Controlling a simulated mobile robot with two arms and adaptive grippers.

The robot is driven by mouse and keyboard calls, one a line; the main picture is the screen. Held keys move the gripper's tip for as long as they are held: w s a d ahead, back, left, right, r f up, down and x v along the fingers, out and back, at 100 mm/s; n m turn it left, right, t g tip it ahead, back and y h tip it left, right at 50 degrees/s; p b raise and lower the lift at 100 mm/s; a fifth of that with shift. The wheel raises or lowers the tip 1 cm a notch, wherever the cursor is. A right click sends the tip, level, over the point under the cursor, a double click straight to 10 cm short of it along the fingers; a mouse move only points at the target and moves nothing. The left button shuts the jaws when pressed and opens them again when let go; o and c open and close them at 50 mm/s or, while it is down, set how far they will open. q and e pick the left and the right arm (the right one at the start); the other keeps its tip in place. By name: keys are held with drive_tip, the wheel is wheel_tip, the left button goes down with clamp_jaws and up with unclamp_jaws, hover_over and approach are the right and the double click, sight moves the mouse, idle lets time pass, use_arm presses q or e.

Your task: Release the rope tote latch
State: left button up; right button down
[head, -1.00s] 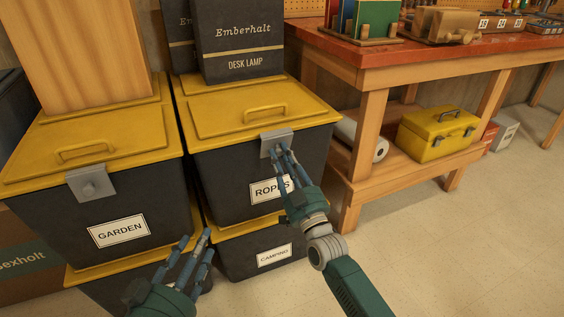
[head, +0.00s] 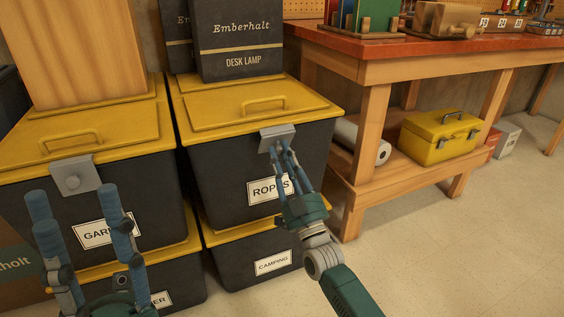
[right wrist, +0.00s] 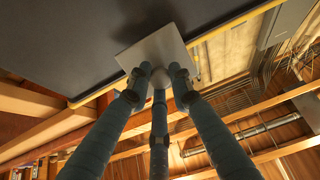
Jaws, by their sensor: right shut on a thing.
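The rope tote (head: 225,165) is a dark bin with a yellow lid and a "ROPES" label, stacked on the "CAMPING" tote. Its grey latch (head: 277,132) sits at the front lid edge. My right gripper (head: 279,147) is shut on the latch's knob. In the right wrist view the grey latch plate (right wrist: 150,45) lies beyond the fingers, which close around the round knob (right wrist: 160,78). My left gripper (head: 76,205) is open and empty, fingers up, in front of the garden tote (head: 150,195), partly hiding its label.
The garden tote's own latch (head: 73,176) is just above my left gripper. A dark Emberhalt desk lamp box (head: 240,40) stands on the rope tote's lid, towards the back. A workbench (head: 400,72) with a yellow toolbox (head: 438,138) on its shelf stands right. Floor at front right is clear.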

drive_tip(key=shift+s+t+b, duration=0.1)
drive_tip(key=shift+t+b, duration=0.2)
drive_tip(key=shift+b, duration=0.5)
drive_tip(key=c, duration=1.5)
unclamp_jaws()
drive_tip(key=shift+s+d, duration=0.1)
drive_tip(key=shift+c, duration=0.2)
drive_tip(key=shift+s+f, duration=0.15)
drive_tip(key=shift+f, duration=0.1)
drive_tip(key=v, duration=1.1)
drive_tip(key=shift+s+f, duration=0.15)
drive_tip(key=shift+s, duration=0.05)
drive_tip(key=shift+d, duration=0.15)
